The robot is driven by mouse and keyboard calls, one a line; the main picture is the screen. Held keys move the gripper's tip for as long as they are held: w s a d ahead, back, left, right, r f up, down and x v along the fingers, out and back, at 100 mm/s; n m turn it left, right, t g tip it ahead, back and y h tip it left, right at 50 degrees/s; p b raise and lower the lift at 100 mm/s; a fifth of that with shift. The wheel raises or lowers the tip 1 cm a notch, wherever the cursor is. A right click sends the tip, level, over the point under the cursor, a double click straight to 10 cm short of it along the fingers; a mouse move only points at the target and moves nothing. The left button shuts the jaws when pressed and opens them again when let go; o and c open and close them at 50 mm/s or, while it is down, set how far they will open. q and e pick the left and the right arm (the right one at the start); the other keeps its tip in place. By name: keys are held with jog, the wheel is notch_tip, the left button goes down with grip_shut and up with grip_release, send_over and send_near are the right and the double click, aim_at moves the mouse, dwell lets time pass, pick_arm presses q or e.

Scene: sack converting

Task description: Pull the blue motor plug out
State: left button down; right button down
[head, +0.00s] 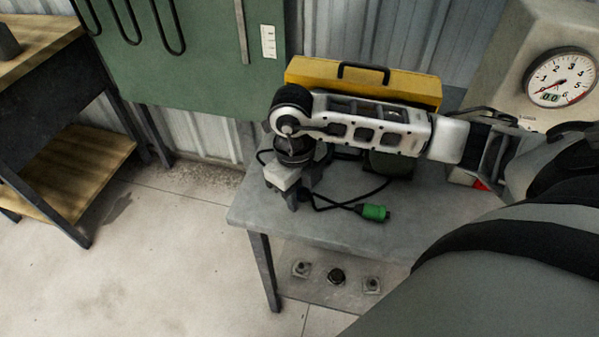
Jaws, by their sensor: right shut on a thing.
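My right gripper (291,199) points down over the left end of the grey metal bench (250,208). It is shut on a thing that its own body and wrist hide. No blue plug shows; I cannot tell whether it is the thing held. A green plug (374,212) lies on the bench to the right of the gripper, on a dark cable (335,205) that runs back toward the gripper. A dark rounded body (390,163), perhaps the motor, stands behind my arm and is mostly hidden. My left gripper is out of view.
A yellow case (310,72) with a black handle stands at the bench's back. A gauge housing (520,45) is at the right. A wooden-topped table (40,30) stands left; the floor between is clear.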

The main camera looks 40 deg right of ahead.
jog(key=c, duration=1)
grip_release()
jog(key=shift+r, duration=0.1)
notch_tip(320, 180, up, 16)
jog(key=w, duration=0.1)
jog(key=shift+a, duration=0.15)
